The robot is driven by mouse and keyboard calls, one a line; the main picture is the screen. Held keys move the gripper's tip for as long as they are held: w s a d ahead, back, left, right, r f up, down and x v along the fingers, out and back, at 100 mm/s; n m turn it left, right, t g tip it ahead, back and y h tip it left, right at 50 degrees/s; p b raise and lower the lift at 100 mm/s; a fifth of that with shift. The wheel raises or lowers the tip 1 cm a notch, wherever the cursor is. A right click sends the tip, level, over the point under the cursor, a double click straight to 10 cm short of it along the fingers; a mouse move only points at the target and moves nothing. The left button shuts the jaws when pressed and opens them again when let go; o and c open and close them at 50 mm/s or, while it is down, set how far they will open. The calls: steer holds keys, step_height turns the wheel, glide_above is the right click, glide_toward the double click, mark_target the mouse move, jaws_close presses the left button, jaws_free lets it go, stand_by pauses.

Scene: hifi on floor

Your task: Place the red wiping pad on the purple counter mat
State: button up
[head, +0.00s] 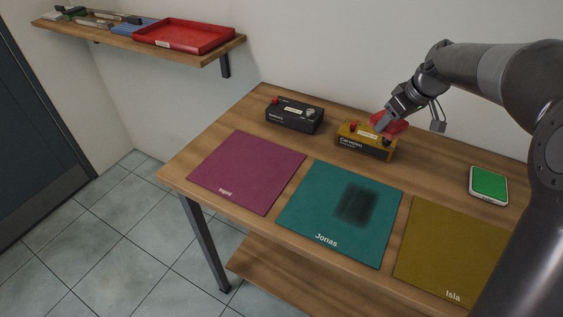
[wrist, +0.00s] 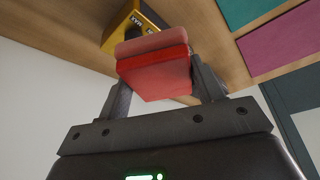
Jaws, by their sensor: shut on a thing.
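The red wiping pad (head: 389,123) is in my gripper (head: 381,123), held above the back of the table beside the yellow box. In the wrist view the pad (wrist: 155,68) sits between both fingers of my gripper (wrist: 160,85), which are shut on it. The purple mat (head: 247,171), with a name label too small to read surely, lies flat and bare at the table's left end. It also shows in the wrist view (wrist: 280,42) at the upper right. My gripper is to the right of and behind this mat.
A yellow box (head: 366,142) and a black box (head: 295,114) stand along the back. A teal mat (head: 320,222) with a dark smudge and an olive mat (head: 450,255) lie right of the purple one. A green-topped pad (head: 488,185) lies at right. A wall shelf holds a red tray (head: 184,36).

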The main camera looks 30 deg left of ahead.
steer(key=s+a+n+g, duration=0.1)
steer(key=s+a+n, duration=0.1)
steer(key=s+a, duration=0.3)
steer(key=s+a+n, duration=0.1)
steer(key=s+a, duration=0.2)
steer(key=a, duration=0.5)
steer(key=n+g, duration=0.1)
steer(key=n, duration=0.2)
glide_toward(247, 163)
steer(key=shift+w+a+f, duration=0.25)
steer(key=shift+a+f, duration=0.45)
steer(key=shift+a, duration=0.05)
steer(key=shift+a+f, duration=0.25)
steer(key=shift+f, duration=1.9)
steer(key=o, duration=1)
steer(key=shift+f, duration=0.1)
